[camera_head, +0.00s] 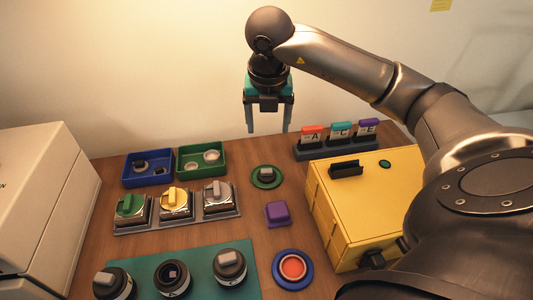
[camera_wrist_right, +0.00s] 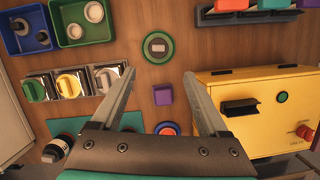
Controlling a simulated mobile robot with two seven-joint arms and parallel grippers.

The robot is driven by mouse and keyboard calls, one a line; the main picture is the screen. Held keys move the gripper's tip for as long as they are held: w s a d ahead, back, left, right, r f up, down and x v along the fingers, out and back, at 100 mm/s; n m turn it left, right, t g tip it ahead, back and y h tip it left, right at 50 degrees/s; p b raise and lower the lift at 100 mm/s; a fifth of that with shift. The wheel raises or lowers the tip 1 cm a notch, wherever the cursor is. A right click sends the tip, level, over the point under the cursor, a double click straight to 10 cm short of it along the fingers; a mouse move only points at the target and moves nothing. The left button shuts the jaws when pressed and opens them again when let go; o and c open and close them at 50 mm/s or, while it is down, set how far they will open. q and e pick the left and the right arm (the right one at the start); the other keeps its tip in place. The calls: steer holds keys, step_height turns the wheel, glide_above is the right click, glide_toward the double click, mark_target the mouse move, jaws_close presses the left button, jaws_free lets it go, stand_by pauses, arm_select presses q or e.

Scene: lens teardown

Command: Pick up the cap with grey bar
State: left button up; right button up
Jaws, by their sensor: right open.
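A dark cap with a grey bar (camera_head: 266,173) sits on a round green pad near the middle of the table. It also shows in the right wrist view (camera_wrist_right: 158,46), beyond my fingertips. Grey bars also top two black barrels, the left one (camera_head: 112,281) and the right one (camera_head: 230,264), on the teal mat. The middle barrel (camera_head: 172,276) shows a dark square recess instead. My right gripper (camera_head: 268,130) is open and empty, raised above the back of the table, apart from everything; its fingers also show in the wrist view (camera_wrist_right: 158,78). My left gripper is out of view.
Blue (camera_head: 147,181) and green (camera_head: 222,169) trays hold small parts. A rack of knobbed blocks (camera_head: 180,222) stands at left centre. A purple block (camera_head: 277,213), a red button (camera_head: 292,268), a yellow box (camera_head: 350,210) and a lettered card rack (camera_head: 355,147) stand to the right.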

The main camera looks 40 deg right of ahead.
steer(key=f, duration=0.2)
steer(key=b, duration=0.4)
glide_above(266, 170)
steer(key=s, duration=0.1)
steer(key=f, duration=1)
steer(key=shift+s+a+f, duration=0.15)
steer(key=shift+s+a, duration=0.05)
steer(key=shift+a, duration=0.15)
steer(key=x, duration=0.4)
steer(key=shift+a+f, duration=0.15)
steer(key=shift+a, duration=0.05)
steer(key=shift+w+d+f+b, duration=0.1)
steer(key=shift+f+b, duration=0.2)
steer(key=shift+f, duration=0.2)
steer(key=c, duration=1.1)
jaws_close()
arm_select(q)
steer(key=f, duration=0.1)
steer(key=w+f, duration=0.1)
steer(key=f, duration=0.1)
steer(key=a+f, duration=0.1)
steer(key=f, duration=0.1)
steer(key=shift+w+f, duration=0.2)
